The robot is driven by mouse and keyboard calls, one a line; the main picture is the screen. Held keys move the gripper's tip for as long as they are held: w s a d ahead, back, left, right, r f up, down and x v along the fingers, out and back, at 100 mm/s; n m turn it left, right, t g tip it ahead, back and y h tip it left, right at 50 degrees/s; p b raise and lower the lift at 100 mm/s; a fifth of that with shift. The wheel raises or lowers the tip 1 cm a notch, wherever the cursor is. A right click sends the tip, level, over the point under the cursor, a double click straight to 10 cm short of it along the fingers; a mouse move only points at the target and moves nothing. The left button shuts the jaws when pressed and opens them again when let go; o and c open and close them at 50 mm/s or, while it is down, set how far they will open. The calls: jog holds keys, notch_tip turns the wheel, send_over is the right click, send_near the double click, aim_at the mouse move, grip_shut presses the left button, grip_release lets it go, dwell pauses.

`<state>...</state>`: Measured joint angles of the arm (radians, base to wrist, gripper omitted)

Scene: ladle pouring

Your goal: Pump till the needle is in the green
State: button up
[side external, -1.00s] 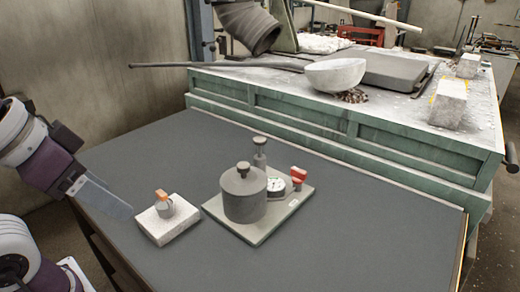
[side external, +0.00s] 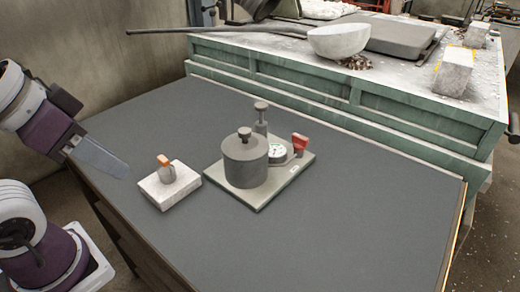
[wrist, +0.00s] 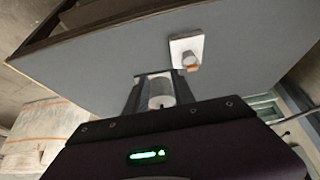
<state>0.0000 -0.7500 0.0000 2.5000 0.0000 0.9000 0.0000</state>
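A pump set stands on a grey base plate (side external: 262,195) on the dark table. It has a wide grey cylinder with a knob (side external: 245,162), a thinner knobbed post (side external: 261,120), a round white gauge (side external: 277,152) and a red handle (side external: 300,141). A little green shows on the gauge; its needle is too small to read. My gripper (side external: 122,168) hangs at the left, apart from everything on the table. In the wrist view its fingers (wrist: 158,80) stand apart, with a pale cylinder visible between them that I cannot identify.
A white block (side external: 170,190) with a small orange-topped grey fitting (side external: 166,170) lies between my gripper and the pump set; it also shows in the wrist view (wrist: 182,44). A green bench (side external: 330,100) with a bowl (side external: 340,40) stands behind. The table's front is clear.

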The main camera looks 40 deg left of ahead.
grip_shut()
dwell(1.4)
